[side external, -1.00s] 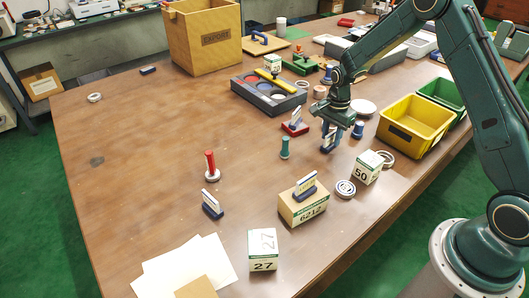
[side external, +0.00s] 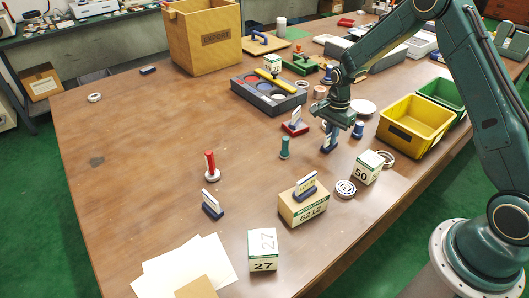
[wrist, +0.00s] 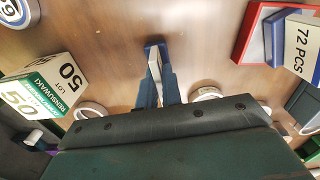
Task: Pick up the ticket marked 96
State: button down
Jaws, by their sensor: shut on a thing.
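My gripper (side external: 330,138) is low over the table at the right of the middle in the side view. In the wrist view its two blue fingers (wrist: 157,82) are shut on a white ticket in a dark blue base (wrist: 154,52). The ticket is seen nearly edge-on and its number cannot be read. The base seems to be at the table top; I cannot tell whether it touches. Other tickets in dark blue bases stand at the front left (side external: 212,203) and on the 6212 box (side external: 306,186). Another stands on a red tray (side external: 296,126), reading 72 PCS in the wrist view (wrist: 301,45).
The left tabletop is mostly clear.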

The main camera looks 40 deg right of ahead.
jog(key=shift+r, duration=0.1)
notch_tip(320, 180, up, 20)
dwell(0.6)
dwell(0.5)
